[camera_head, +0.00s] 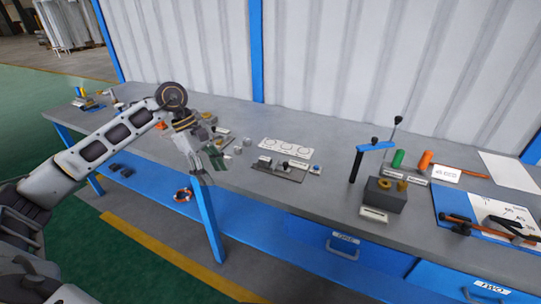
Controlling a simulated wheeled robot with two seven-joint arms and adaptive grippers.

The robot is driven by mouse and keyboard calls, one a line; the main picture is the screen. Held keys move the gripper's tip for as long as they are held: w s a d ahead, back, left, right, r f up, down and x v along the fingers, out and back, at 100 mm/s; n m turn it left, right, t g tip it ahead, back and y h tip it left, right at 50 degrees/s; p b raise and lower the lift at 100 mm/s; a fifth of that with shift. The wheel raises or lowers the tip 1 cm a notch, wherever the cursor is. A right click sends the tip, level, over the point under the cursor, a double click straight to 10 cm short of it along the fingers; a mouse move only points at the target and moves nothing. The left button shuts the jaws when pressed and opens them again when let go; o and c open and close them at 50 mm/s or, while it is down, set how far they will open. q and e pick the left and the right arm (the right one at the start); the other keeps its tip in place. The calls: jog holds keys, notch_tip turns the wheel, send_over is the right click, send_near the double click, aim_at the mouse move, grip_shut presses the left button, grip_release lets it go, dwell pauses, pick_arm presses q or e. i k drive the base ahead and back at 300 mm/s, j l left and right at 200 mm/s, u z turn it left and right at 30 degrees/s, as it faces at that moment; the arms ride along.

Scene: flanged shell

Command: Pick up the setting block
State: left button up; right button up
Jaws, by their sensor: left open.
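My left gripper (206,164) reaches in from the left and is open, its fingers pointing down near the front edge of the grey workbench (330,189). Small grey metal blocks (248,141) lie just right of its fingers, apart from them. A larger dark grey block (382,197) with brass-coloured rings on top stands farther right near the front edge. I cannot tell which block is the setting block. The gripper and wrist hide part of the bench behind them. My right gripper is not in view.
A white plate with round marks (286,148) and a dark fixture (280,170) lie mid-bench. A corrugated wall backs the bench.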

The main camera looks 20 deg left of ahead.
aim_at(265, 161)
jog(key=i, duration=0.9)
